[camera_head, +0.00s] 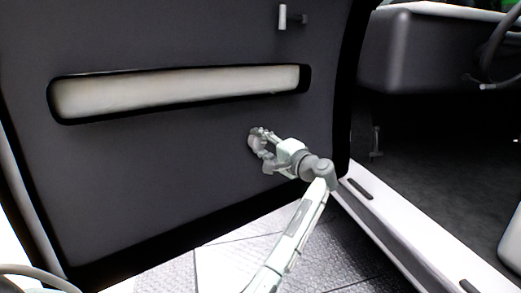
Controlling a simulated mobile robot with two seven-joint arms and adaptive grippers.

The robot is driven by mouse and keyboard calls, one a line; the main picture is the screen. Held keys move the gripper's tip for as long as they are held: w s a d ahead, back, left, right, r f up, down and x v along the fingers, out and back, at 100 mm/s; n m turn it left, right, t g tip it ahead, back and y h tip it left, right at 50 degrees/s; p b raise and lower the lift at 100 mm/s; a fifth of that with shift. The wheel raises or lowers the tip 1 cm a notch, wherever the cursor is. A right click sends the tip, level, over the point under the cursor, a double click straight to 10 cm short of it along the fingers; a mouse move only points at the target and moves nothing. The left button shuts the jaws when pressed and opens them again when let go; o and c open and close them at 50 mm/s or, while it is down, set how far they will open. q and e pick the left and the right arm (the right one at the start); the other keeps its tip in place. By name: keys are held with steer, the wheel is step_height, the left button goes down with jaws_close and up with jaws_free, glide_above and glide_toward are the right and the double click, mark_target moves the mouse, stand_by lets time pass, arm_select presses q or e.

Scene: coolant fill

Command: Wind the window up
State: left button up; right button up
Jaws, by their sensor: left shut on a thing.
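The dark inner panel of an open car door (150,175) fills the left and middle of the head view. A small round grey part, which looks like the window crank (253,141), sits low on the panel towards its right side. My left gripper (263,150) is at this part, with its fingers shut on it. The fingers and wrist hide most of the crank, so I cannot tell which way its arm points. The window glass is not in view. My right gripper is not in view.
A pale armrest strip (180,92) runs across the door above my gripper. A small door handle (283,17) is higher up. The white door sill (385,225), dark footwell (430,160) and dashboard (420,55) are to the right. Tiled floor (225,265) shows below the door.

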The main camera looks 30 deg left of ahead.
arm_select(q)
steer(key=n, duration=0.5)
steer(key=shift+n+b, duration=0.3)
steer(key=n, duration=1)
steer(key=shift+n, duration=0.4)
steer(key=n, duration=0.4)
steer(key=shift+n, duration=0.4)
steer(key=o, duration=1.2)
steer(key=shift+c, duration=0.2)
